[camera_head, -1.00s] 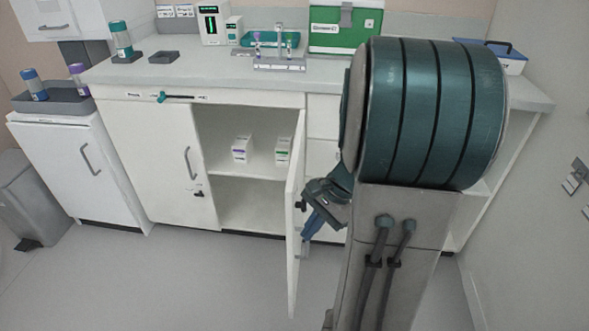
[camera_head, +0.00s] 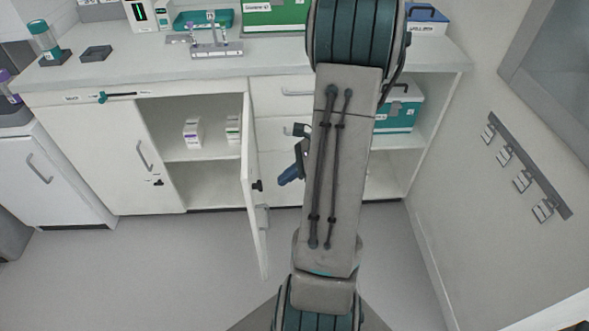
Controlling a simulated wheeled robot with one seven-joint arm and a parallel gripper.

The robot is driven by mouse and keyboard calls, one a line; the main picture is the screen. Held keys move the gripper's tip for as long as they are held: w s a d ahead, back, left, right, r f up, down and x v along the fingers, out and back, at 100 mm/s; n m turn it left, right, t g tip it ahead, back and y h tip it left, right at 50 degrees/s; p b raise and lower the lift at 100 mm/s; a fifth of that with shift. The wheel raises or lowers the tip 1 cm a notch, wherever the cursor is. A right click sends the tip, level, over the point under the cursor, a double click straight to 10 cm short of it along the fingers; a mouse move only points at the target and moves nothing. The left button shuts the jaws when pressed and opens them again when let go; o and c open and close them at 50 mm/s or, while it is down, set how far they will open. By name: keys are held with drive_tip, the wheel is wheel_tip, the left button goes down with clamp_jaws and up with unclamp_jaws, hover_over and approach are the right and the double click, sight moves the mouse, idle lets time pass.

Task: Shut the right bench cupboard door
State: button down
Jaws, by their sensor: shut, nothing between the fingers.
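The right bench cupboard door (camera_head: 250,170) is a white panel standing open. It juts out from the bench front, seen nearly edge-on. Its pale handle (camera_head: 263,217) and a small black knob (camera_head: 258,186) show on its right-hand, outer side. The open cupboard (camera_head: 200,182) is to its left. My gripper (camera_head: 283,181) is to the right of the door, in front of the drawers, with its blue tip pointing down and left toward the door. A gap shows between them in the picture. The fingers are shut with nothing visible in them. My arm hides part of the bench behind it.
Two small boxes (camera_head: 192,133) (camera_head: 233,128) stand on the cupboard's shelf. The left bench door (camera_head: 130,160) is shut. Drawers (camera_head: 285,92) lie right of the opening, and a teal case (camera_head: 398,112) sits on an open shelf. The floor (camera_head: 180,260) in front is clear.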

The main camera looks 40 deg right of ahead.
sight(260, 186)
drive_tip(key=w+a+f, duration=0.1)
drive_tip(key=a, duration=0.1)
drive_tip(key=w+a+f, duration=0.1)
drive_tip(key=a, duration=0.1)
drive_tip(key=w+a, duration=0.1)
drive_tip(key=a, duration=0.1)
drive_tip(key=shift+w+f, duration=0.3)
drive_tip(key=shift+f, duration=0.1)
drive_tip(key=shift+w, duration=0.1)
